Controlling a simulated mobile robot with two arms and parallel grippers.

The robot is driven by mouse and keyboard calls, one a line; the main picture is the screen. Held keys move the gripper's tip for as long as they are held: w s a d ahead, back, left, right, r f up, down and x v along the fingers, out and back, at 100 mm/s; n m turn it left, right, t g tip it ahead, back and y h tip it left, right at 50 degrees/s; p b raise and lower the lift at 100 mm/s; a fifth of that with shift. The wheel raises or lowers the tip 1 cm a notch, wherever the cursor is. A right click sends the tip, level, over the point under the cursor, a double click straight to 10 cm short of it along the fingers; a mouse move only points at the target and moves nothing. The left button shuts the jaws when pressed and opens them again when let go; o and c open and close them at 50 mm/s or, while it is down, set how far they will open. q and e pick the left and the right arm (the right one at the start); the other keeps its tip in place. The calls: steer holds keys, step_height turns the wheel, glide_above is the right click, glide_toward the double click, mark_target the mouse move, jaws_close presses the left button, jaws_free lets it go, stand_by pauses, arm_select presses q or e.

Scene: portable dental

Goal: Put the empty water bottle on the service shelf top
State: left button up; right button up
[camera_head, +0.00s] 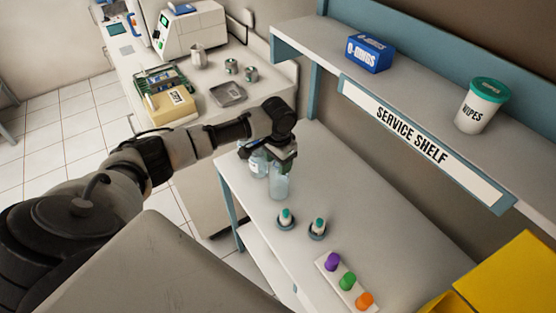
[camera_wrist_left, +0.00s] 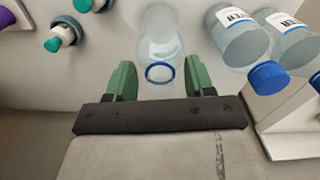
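The empty water bottle (camera_head: 279,185) is clear, has no label and stands upright on the lower worktop. In the left wrist view the bottle (camera_wrist_left: 160,40) shows an uncapped mouth with a blue ring. My left gripper (camera_head: 282,157) is above and around its top. In the wrist view its green fingers (camera_wrist_left: 160,82) are apart on either side of the bottle, with small gaps visible. Labelled bottles with blue caps (camera_wrist_left: 240,40) stand close beside it; one labelled bottle (camera_head: 257,165) also shows in the head view. The service shelf top (camera_head: 420,80) is the raised grey shelf. My right gripper is out of view.
A blue O-rings box (camera_head: 370,53) and a wipes tub (camera_head: 482,106) stand on the shelf top, with bare room between them. Two teal-capped vials (camera_head: 317,228) and a strip with coloured caps (camera_head: 347,281) are on the worktop. A yellow bin (camera_head: 515,275) is at lower right.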

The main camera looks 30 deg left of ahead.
arm_select(q)
steer(key=shift+r, duration=0.15)
step_height(320, 180, up, 12)
steer(key=b, duration=0.1)
steer(key=shift+b, duration=0.3)
